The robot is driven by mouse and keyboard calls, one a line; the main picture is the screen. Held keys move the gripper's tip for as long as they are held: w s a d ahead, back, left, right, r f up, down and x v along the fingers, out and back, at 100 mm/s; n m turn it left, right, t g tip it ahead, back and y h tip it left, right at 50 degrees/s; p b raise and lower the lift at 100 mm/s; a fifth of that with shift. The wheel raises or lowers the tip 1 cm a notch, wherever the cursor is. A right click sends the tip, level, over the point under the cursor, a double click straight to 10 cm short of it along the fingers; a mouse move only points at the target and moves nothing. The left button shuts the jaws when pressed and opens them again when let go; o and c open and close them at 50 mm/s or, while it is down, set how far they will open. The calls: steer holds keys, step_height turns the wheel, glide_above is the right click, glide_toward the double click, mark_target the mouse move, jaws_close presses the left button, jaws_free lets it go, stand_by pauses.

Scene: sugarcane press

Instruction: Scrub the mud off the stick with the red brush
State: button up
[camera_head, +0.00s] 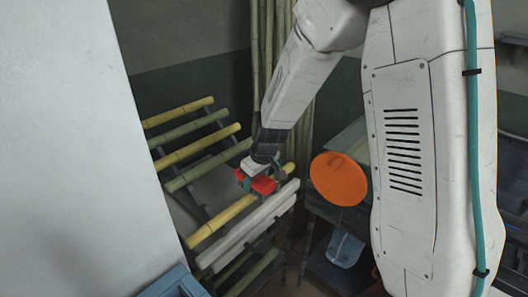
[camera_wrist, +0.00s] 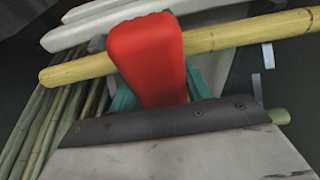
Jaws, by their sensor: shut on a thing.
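My gripper (camera_head: 261,178) is shut on the red brush (camera_head: 263,186) over the slanted rack. In the wrist view the brush (camera_wrist: 148,55) stands between my teal fingers (camera_wrist: 160,92), and its bristles do not show. A yellow stick (camera_head: 217,222) runs along the rack beside the brush. In the wrist view this stick (camera_wrist: 235,36) crosses behind the brush, which hides its middle. I cannot tell whether the brush touches it. I make out no clear mud on the parts of the stick that show.
Several yellow and green canes (camera_head: 196,150) lie on the rack farther back. Pale rails (camera_head: 247,226) run in front of the yellow stick. An orange disc (camera_head: 339,179) stands to the right of my gripper. A blue container (camera_head: 345,249) is below it. A pale wall (camera_head: 75,160) fills the left.

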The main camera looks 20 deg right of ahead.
steer(key=shift+w+d, duration=0.3)
steer(key=shift+d, duration=0.4)
steer(key=shift+w+d+r, duration=0.1)
steer(key=shift+w+r, duration=0.05)
step_height(320, 180, up, 3)
steer(key=shift+r, duration=2.6)
